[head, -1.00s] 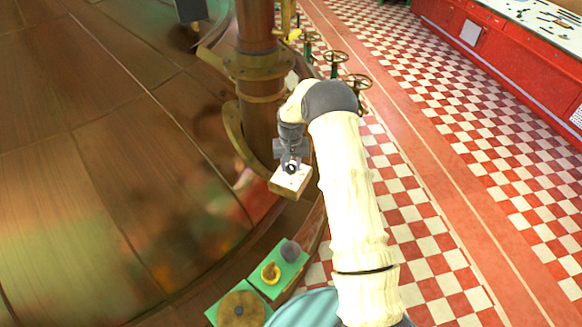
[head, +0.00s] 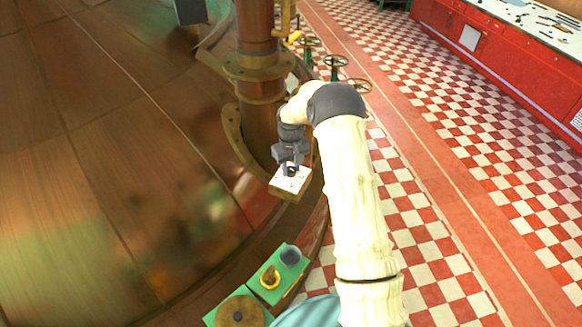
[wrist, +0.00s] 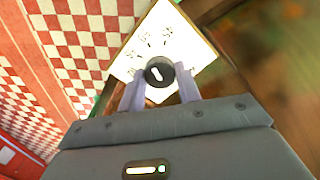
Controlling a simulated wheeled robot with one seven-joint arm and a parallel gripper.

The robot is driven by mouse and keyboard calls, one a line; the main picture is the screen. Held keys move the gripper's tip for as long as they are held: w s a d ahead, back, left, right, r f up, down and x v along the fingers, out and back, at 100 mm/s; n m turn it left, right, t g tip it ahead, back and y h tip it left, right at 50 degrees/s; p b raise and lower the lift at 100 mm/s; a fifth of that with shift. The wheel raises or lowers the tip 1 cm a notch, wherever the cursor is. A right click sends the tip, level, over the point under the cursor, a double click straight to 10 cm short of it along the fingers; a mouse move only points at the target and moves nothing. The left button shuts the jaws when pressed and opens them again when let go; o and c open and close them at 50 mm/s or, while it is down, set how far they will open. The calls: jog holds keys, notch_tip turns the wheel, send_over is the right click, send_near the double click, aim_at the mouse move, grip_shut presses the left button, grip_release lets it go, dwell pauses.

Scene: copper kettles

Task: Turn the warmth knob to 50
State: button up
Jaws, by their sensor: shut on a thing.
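The warmth knob is a round dark knob (wrist: 158,72) with a white pointer mark, on a white dial plate (wrist: 190,45) with dark scale marks. In the wrist view the pointer slants, and the scale numbers are too small and blurred to read for sure. My gripper (wrist: 160,90) has its two pale fingers on either side of the knob, shut on it. In the head view the white dial plate (head: 283,184) tops a small wooden box beside the copper kettle, and my gripper (head: 291,168) points down onto it, hiding part of the knob.
The big copper kettle (head: 110,150) fills the left. A copper pipe (head: 257,110) stands behind the dial. Green panels (head: 262,292) with a yellow ring sit at the front. Valve wheels (head: 333,61) stand at the back. The checkered floor (head: 440,220) is open on the right.

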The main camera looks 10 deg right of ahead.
aim_at(291, 169)
jog(key=o, duration=1)
jog(key=shift+c, duration=0.2)
jog(key=shift+r, duration=0.1)
notch_tip(291, 169, up, 17)
jog(key=b, duration=0.3)
jog(key=shift+r+b, duration=0.15)
jog(key=shift+b, duration=0.2)
jog(key=s+f+m+t, duration=0.1)
jog(key=s+f, duration=0.1)
jog(key=s, duration=1.3)
jog(key=s+f+m+t, duration=0.1)
jog(key=s+f+m, duration=0.1)
jog(key=s, duration=1.4)
jog(key=shift+f+t, duration=0.3)
